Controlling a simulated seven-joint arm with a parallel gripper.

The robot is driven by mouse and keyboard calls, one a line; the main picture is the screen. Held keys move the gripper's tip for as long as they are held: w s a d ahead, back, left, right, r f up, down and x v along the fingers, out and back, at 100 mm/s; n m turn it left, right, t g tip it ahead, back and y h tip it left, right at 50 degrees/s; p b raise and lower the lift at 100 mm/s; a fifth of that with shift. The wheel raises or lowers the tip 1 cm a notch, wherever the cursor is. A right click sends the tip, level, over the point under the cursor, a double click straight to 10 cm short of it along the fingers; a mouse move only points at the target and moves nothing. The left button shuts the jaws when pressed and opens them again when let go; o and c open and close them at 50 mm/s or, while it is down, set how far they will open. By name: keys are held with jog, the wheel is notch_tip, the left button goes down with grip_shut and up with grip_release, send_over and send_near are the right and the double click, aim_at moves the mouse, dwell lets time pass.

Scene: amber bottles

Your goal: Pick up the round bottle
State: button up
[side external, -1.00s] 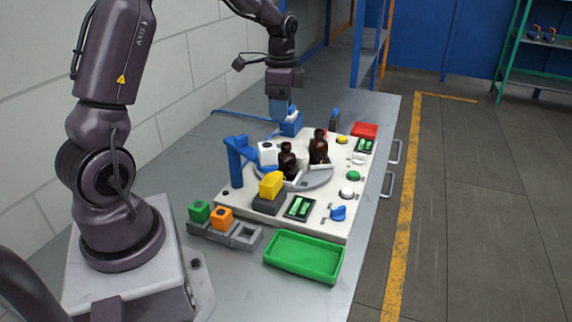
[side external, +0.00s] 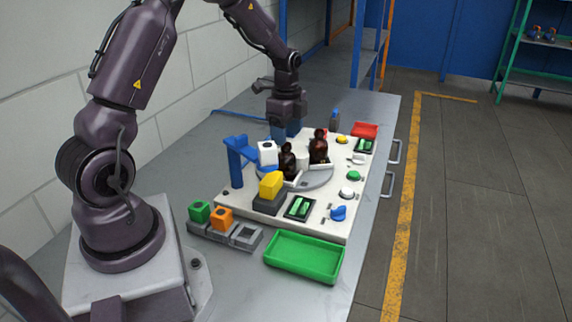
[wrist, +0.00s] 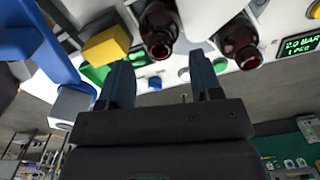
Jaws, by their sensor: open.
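Two dark amber bottles stand upright on the grey round plate of the white board. The nearer bottle (side external: 287,163) is beside the yellow block; it also shows in the wrist view (wrist: 158,28). The farther bottle (side external: 319,150) stands to its right, and in the wrist view (wrist: 238,42) it is right of the fingers' gap. I cannot tell for sure which one is round. My gripper (side external: 286,131) is open and empty, behind the bottles, its blue fingers pointing down. In the wrist view my gripper (wrist: 163,82) has the nearer bottle beyond the gap between its fingers.
A blue post with an arm (side external: 235,160) and a white cube (side external: 267,153) are left of the bottles. A yellow block (side external: 271,185) is in front. Green (side external: 304,257) and red (side external: 365,130) trays, buttons and displays surround the plate.

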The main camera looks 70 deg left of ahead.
aim_at(286, 161)
notch_tip(286, 161, down, 5)
jog(key=shift+a+r, duration=0.1)
jog(key=shift+r, duration=0.1)
jog(key=shift+c, duration=0.4)
grip_shut()
jog(key=shift+r, duration=0.15)
